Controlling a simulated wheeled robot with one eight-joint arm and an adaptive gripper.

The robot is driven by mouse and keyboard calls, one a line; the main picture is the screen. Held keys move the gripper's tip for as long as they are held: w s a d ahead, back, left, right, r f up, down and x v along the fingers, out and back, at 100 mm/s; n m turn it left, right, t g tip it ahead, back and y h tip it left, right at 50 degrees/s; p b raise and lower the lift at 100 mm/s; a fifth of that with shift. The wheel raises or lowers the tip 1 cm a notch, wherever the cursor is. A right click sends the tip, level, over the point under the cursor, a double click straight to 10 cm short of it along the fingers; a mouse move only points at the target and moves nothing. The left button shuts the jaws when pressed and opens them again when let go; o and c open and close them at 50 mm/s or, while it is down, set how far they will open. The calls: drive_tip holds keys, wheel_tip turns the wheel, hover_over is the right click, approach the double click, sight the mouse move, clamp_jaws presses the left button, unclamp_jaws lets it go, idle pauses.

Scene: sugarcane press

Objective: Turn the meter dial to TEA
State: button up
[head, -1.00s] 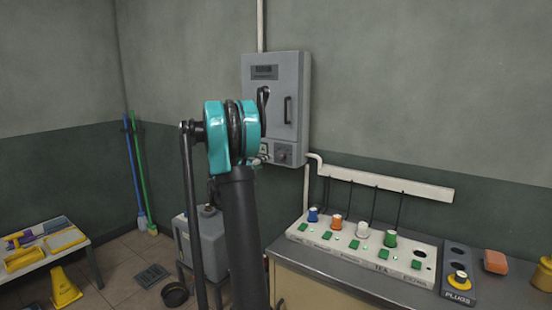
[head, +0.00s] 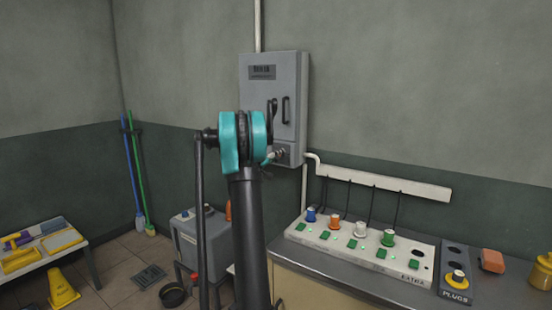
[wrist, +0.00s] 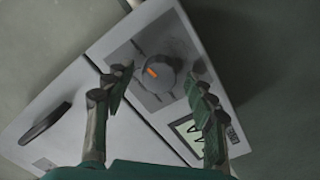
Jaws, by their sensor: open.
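The meter dial (wrist: 165,75) is a round dark knob with an orange pointer mark, on a grey panel with short dark marks around it. The mark lies toward the picture's left side of the knob; label words are too small to read. A small display (wrist: 190,137) sits beside the dial. My gripper (wrist: 161,70) is open in the wrist view, one finger on each side of the knob with visible gaps. Contact cannot be told. In the head view the panel is low on the grey wall cabinet (head: 262,95), where my gripper (head: 277,156) partly covers it.
A dark handle (wrist: 45,122) stands out from the cabinet door. Below right, a counter (head: 320,283) holds a white socket strip (head: 342,250) with coloured plugs and a dark PLUGS holder (head: 455,272). A white wall trunking (head: 390,186) with hanging cords runs above it.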

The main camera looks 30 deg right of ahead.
drive_tip(key=c, duration=1.2)
drive_tip(key=shift+o, duration=0.2)
drive_tip(key=shift+n, duration=3.9)
drive_tip(key=o, duration=1.2)
drive_tip(key=shift+c, duration=0.2)
